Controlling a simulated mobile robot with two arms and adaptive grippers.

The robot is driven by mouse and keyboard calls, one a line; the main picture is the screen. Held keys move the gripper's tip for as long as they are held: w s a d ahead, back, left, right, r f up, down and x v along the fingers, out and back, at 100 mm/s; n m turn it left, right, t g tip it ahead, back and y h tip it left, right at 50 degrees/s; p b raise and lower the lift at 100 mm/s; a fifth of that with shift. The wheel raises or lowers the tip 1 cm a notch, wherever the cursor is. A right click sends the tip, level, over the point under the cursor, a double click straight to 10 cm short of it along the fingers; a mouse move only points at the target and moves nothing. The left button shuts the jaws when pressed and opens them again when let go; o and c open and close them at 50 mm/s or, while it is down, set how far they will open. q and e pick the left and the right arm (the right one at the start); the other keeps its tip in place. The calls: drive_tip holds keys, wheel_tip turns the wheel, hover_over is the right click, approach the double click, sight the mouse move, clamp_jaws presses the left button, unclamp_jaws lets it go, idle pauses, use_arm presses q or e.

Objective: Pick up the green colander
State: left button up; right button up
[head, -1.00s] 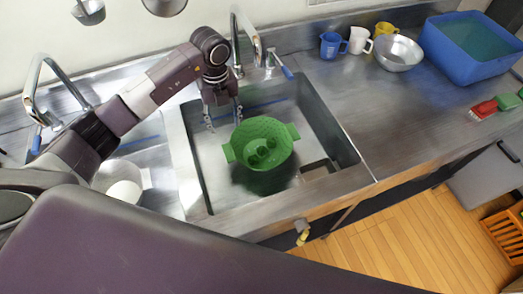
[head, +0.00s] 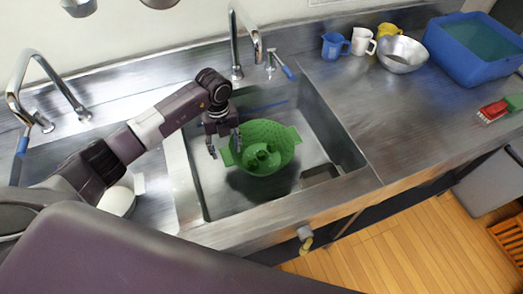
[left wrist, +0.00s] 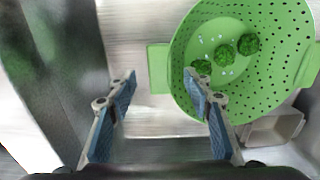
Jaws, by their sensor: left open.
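The green colander (head: 284,142) sits in the right-hand sink basin, with a flat handle on each side. Several dark green pieces that look like broccoli lie in it; one shows in the left wrist view (left wrist: 222,54). My left gripper (head: 225,148) is open at the colander's left side. In the left wrist view the colander (left wrist: 275,85) is at the right, and its left handle (left wrist: 158,68) appears between and just beyond the open fingertips (left wrist: 160,80). The right finger overlaps the colander's rim in that picture. I cannot tell whether it touches. My right gripper is not in view.
The steel sink basin's walls surround the colander, and a tap (head: 236,40) stands behind. A blue cup (head: 333,45), white cup (head: 361,42), yellow cup (head: 387,30), metal bowl (head: 402,56) and blue tub (head: 432,38) stand on the counter. The counter's middle right is clear.

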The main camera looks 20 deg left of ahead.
use_arm(q)
drive_tip(key=shift+f, duration=1.2)
drive_tip(key=shift+r, duration=0.1)
clamp_jaws()
